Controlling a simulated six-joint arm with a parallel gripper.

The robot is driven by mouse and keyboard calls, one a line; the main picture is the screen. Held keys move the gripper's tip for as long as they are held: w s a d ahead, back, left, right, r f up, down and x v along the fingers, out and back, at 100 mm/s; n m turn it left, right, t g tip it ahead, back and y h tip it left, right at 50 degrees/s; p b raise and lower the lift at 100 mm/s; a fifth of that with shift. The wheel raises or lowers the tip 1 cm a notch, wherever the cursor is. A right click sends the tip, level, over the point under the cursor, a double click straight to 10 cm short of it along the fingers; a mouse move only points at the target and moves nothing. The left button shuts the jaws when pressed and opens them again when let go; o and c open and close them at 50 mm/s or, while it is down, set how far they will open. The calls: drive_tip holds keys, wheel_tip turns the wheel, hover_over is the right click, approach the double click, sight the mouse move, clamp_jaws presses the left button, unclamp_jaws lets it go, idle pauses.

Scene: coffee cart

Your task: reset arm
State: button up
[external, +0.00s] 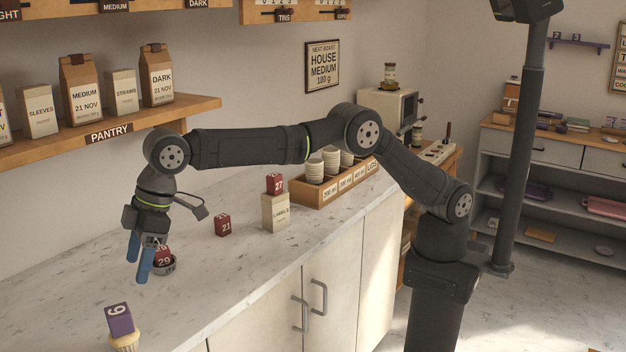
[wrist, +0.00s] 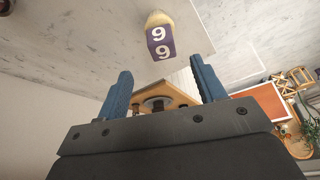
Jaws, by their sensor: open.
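My gripper (external: 140,262) hangs from the arm on the left, over the counter, with its blue fingers pointing down. In the wrist view my gripper (wrist: 162,78) has its two fingers spread apart with nothing held between them. In the external view the fingers appear just left of a red cube marked 29 (external: 163,255) in a small dark dish (external: 165,268); the gap between them is hard to judge. A purple cube (external: 120,318) sits on a pale cup-like holder (external: 125,343) at the front left; the cube also shows beyond the fingertips in the wrist view (wrist: 161,42).
The marble counter (external: 240,275) has clear room between the cubes. A red cube marked 21 (external: 223,225) stands near a LABELS box (external: 275,212) topped by red cube 27 (external: 274,184). A wooden cup caddy (external: 330,186) stands behind. The pantry shelf (external: 190,112) overhangs the back.

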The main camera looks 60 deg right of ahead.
sight(124, 308)
drive_tip(key=x, duration=1.1)
drive_tip(key=shift+w+a+f, duration=0.1)
drive_tip(key=shift+a+f, duration=0.1)
drive_tip(key=shift+f, duration=0.1)
drive_tip(key=shift+r, duration=1.15)
